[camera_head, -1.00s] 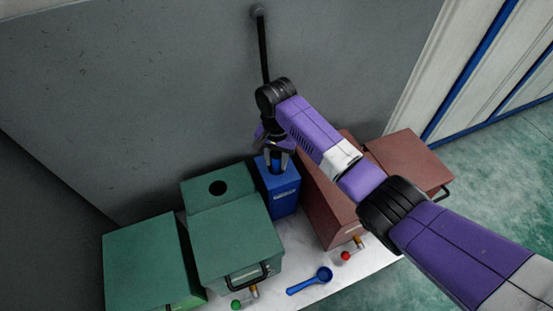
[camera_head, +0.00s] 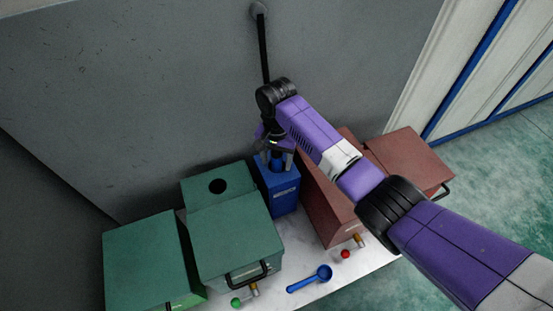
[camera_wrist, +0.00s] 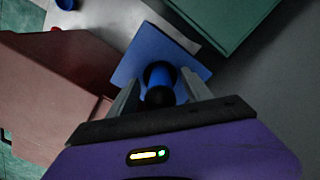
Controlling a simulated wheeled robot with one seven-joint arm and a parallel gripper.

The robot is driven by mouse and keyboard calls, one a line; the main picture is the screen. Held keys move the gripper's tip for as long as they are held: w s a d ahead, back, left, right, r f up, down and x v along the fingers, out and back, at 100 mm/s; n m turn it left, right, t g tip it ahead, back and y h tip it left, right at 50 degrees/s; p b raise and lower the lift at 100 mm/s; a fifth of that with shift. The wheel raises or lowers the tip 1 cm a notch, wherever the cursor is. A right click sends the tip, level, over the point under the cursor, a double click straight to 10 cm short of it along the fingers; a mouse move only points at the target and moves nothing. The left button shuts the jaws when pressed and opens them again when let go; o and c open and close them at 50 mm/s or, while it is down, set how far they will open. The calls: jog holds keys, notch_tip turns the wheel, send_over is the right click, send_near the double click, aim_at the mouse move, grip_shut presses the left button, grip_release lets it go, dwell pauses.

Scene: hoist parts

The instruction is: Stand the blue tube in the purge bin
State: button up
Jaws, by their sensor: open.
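The blue box-shaped bin (camera_head: 286,197), with a pale label too small to read, stands against the wall between the green and red-brown boxes; I take it as the purge bin. The blue tube (camera_head: 277,163) is upright at the bin's top, its lower part hidden inside. In the wrist view the tube (camera_wrist: 160,77) has black bands and sits between the two grey fingers, with the bin's blue top (camera_wrist: 138,62) behind it. My gripper (camera_head: 277,160) is open, pointing down, one finger on each side of the tube. Whether the tube touches the bin's floor is hidden.
Green boxes (camera_head: 235,243) stand left of the bin, red-brown boxes (camera_head: 328,205) right. A blue scoop (camera_head: 312,280), a red knob (camera_head: 346,254) and a green knob (camera_head: 236,302) are at the pale bench's front. A black rod (camera_head: 264,50) runs down the wall behind my wrist.

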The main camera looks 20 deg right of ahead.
notch_tip(320, 180, up, 8)
jog(key=shift+f, duration=0.1)
dwell(0.4)
